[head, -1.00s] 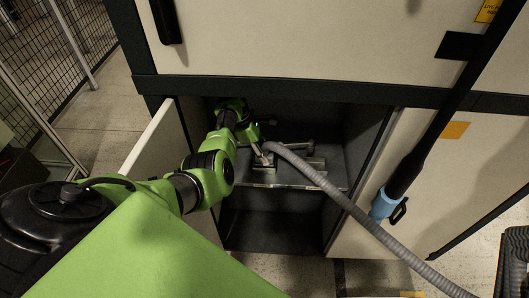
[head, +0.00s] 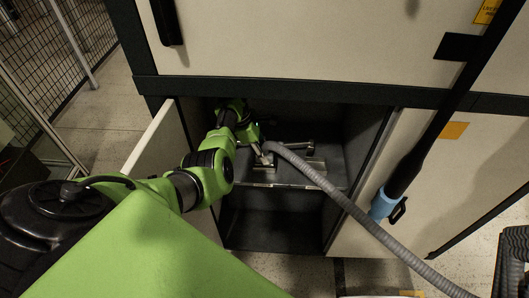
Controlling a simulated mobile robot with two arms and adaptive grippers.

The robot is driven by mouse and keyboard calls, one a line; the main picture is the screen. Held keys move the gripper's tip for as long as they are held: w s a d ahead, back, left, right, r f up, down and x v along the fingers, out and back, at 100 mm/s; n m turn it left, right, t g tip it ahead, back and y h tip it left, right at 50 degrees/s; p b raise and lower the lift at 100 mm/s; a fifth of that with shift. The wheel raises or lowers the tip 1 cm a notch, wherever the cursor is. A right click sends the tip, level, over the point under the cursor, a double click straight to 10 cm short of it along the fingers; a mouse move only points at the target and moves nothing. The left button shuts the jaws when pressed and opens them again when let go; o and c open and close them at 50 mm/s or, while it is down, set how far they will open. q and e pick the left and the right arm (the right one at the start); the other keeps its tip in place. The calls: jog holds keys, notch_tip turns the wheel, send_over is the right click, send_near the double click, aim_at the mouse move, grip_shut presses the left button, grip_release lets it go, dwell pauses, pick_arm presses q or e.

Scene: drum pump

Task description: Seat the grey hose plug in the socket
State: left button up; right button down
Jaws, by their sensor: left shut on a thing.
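The grey ribbed hose (head: 345,203) runs from the lower right up into the open cabinet. Its plug end (head: 268,147) is at the fingers of my left gripper (head: 264,156), which is shut on it just above the cabinet shelf. A metal fitting (head: 290,150) lies on the shelf beside the plug; I cannot tell for sure whether it is the socket. The small size and dark interior hide whether plug and fitting touch. My right gripper is not in view.
The shelf's front edge (head: 285,186) runs below the gripper, with a dark empty space under it. The open door (head: 150,139) stands at the left. A black pole with a light blue part (head: 383,206) stands in front of the right panel (head: 450,170).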

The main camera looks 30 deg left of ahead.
pick_arm(q)
jog(key=o, duration=1.3)
jog(key=v, duration=0.7)
jog(key=shift+r, duration=0.3)
jog(key=shift+s+f, duration=0.1)
